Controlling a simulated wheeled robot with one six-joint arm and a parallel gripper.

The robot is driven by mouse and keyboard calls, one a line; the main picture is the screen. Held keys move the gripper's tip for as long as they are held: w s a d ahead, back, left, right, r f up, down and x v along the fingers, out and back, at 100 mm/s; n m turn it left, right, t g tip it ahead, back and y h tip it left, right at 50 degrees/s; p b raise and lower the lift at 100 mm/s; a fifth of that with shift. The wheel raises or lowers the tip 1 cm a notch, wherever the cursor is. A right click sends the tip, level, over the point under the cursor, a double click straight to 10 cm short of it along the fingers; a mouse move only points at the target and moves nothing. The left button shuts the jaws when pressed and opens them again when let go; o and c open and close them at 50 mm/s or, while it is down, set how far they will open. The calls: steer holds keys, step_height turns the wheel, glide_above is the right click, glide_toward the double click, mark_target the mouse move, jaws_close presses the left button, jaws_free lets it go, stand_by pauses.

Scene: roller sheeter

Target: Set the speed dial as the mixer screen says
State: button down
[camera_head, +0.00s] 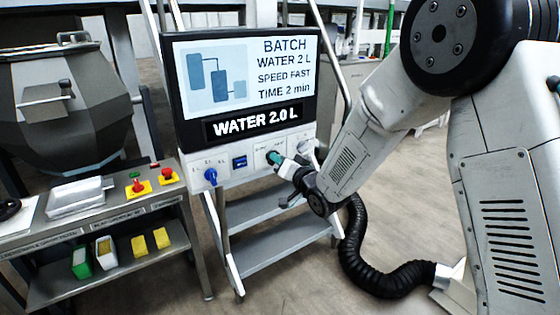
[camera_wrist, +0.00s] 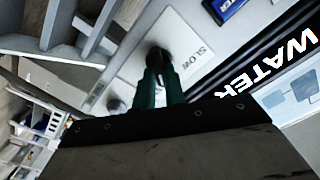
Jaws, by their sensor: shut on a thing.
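The mixer screen (camera_head: 248,72) reads "BATCH, WATER 2 L, SPEED FAST, TIME 2 min". A black strip (camera_head: 255,123) below it reads "WATER 2.0 L". My gripper (camera_head: 274,157) is at the panel under the screen, with its teal fingertips against it. In the wrist view the fingers (camera_wrist: 162,84) are shut on a dark round knob, the speed dial (camera_wrist: 158,57). A "SLOW" label (camera_wrist: 190,42) is printed beside the dial. The fingers hide most of the dial, and its pointer cannot be made out.
Another knob (camera_wrist: 115,103) is close beside the speed dial. A bench with red buttons (camera_head: 138,186) stands left. A black hose (camera_head: 375,270) lies below my arm.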

steer(key=c, duration=1.5)
jaws_free()
steer(key=shift+o, duration=0.2)
steer(key=v, duration=0.7)
steer(key=shift+s+d, duration=0.25)
steer(key=shift+s, duration=0.1)
steer(key=shift+f, duration=0.1)
